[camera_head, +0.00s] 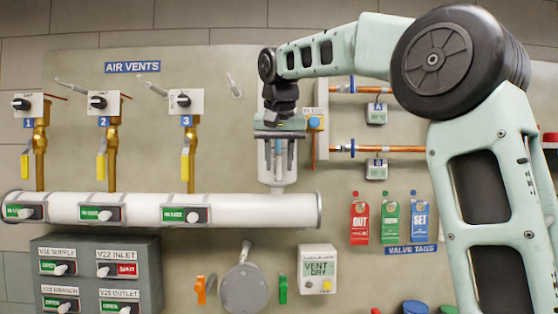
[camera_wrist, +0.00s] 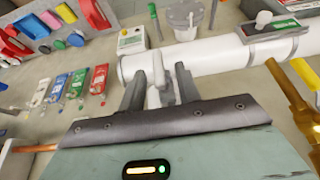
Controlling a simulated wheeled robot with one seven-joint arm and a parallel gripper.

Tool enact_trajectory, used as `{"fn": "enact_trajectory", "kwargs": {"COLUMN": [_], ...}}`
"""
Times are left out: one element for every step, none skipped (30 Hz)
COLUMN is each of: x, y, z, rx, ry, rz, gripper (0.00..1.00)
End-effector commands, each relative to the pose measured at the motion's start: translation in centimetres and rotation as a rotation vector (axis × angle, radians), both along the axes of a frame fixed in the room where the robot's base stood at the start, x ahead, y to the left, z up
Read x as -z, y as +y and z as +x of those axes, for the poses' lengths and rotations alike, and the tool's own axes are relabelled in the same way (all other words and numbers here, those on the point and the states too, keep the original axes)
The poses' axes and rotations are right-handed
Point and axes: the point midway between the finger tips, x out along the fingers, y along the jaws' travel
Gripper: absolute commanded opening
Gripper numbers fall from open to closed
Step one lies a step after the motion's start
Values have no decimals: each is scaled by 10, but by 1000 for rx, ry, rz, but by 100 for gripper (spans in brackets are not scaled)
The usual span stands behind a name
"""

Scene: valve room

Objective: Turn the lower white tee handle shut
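My gripper (camera_head: 278,140) is in front of the upright white sight-glass column (camera_head: 277,183) in the head view and covers its upper and middle parts. In the wrist view my gripper (camera_wrist: 160,72) has its two dark fingers spread apart, so it is open. A pale grey-white piece (camera_wrist: 161,86), which looks like the lower white tee handle, shows between the fingers. I cannot tell whether either finger touches it. In the head view the handle is hidden or too small to make out behind my gripper.
A thick white header pipe (camera_head: 150,209) runs below, with several labelled plates. Copper lines (camera_head: 385,149) lie to the right. Red, green and blue valve tags (camera_head: 390,217) hang lower right. A white VENT DRY box (camera_head: 317,268) and a grey round cover (camera_head: 245,289) sit below the pipe.

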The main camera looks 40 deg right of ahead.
Motion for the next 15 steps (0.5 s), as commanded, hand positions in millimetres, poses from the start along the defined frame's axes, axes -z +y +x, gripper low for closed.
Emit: {"fn": "enact_trajectory", "kwargs": {"x": [1, 2, 2, 2, 2, 2, 2, 2, 2, 2, 2, 2, 2, 2, 2], "y": [0, 0, 0, 0, 0, 0, 0, 0, 0, 0, 0, 0, 0, 0, 0], "z": [0, 0, 1, 1, 1, 1, 1, 1, 1, 1, 1, 1, 1, 1, 0], "rx": [0, 0, 0, 0, 0, 0, 0, 0, 0, 0, 0, 0, 0, 0, 0], "ry": [1, 1, 0, 0, 0, 0, 0, 0, 0, 0, 0, 0, 0, 0, 0], "rz": [1, 1, 0, 0, 0, 0, 0, 0, 0, 0, 0, 0, 0, 0, 0], "gripper": [33, 33, 33, 33, 33, 33, 33, 33, 30, 22, 14, 2, 0, 0, 0]}}
